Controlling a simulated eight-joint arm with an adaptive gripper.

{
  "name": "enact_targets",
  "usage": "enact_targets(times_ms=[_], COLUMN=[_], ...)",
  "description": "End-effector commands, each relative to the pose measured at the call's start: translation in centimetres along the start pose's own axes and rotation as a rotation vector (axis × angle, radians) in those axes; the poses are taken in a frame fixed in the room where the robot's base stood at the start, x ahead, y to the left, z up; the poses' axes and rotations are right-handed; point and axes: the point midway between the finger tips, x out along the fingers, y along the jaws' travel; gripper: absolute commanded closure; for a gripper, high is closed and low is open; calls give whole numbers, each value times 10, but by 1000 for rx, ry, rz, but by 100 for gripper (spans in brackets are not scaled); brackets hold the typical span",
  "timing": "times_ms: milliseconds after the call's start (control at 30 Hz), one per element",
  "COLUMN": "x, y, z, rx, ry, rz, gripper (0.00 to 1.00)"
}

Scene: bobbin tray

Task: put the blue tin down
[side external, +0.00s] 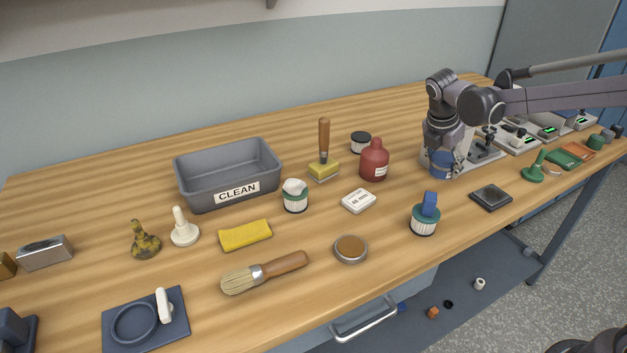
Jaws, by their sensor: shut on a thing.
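My gripper (442,151) points down at the right of the bench and is shut on a small blue tin (440,164). The gripper hides the upper part of the tin, which looks upright. The tin is over or at the front left of a light grey plate (463,168). I cannot tell whether the tin's base touches the surface.
A red bottle (374,161) stands to the left of the tin, and a dark square pad (490,197) lies in front to the right. A jar with a blue block on top (424,215) is in front. Several grey devices (550,132) line the right. Bare wood lies between the bottle and the tin.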

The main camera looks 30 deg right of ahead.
Motion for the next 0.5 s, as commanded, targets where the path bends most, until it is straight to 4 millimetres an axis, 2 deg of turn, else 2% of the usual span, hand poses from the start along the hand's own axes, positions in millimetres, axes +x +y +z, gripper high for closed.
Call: enact_targets(times_ms=[33, 233, 400, 500], x=[-4, -15, -21, -24], y=[-10, -38, -52, -53], z=[10, 40, 56, 58], rx=[3, 2, 0, -16], ry=[-1, 0, 0, 1], rz=[0, 0, 1, 7], gripper=[95, 95, 95, 95])
